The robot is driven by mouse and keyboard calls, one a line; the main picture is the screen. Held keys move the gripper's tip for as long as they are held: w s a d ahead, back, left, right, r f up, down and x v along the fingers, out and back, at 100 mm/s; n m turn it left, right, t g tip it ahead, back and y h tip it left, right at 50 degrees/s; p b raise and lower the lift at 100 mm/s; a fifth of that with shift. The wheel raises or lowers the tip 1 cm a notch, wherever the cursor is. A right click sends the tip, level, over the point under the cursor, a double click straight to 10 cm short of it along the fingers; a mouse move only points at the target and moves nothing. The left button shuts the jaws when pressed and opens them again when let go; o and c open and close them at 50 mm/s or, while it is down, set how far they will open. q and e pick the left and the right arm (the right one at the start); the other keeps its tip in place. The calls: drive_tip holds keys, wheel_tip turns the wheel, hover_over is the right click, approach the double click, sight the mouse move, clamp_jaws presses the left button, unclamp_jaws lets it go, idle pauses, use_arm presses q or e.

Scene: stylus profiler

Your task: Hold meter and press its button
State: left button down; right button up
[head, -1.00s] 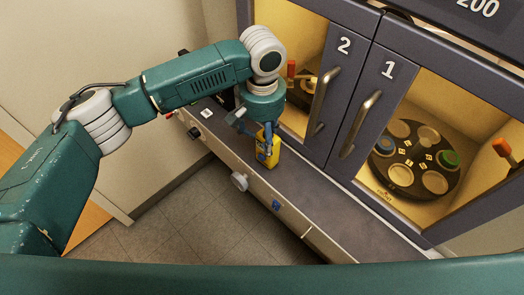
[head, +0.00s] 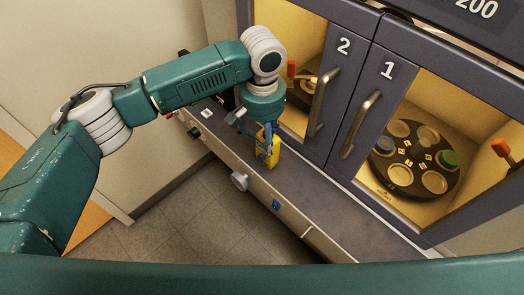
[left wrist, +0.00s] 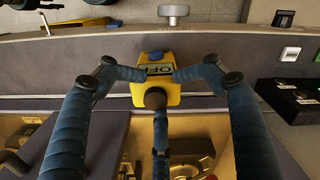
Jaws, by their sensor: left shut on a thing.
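The yellow meter (head: 267,158) stands on the grey ledge in front of the cabinet doors in the head view. In the left wrist view the meter (left wrist: 156,62) shows an "OFF" label on its top face. My left gripper (head: 262,140) is shut on the meter, with blue fingers around its upper part. In the left wrist view two fingers of this gripper (left wrist: 160,77) reach in at the meter's sides, and the third has its dark tip over the near face. The meter's button cannot be made out. My right gripper is not in view.
Cabinet doors marked 2 (head: 344,46) and 1 (head: 388,69) have bar handles close behind the ledge (head: 345,212). A grey knob (head: 239,181) sticks out of the front panel. The ledge right of the meter is clear.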

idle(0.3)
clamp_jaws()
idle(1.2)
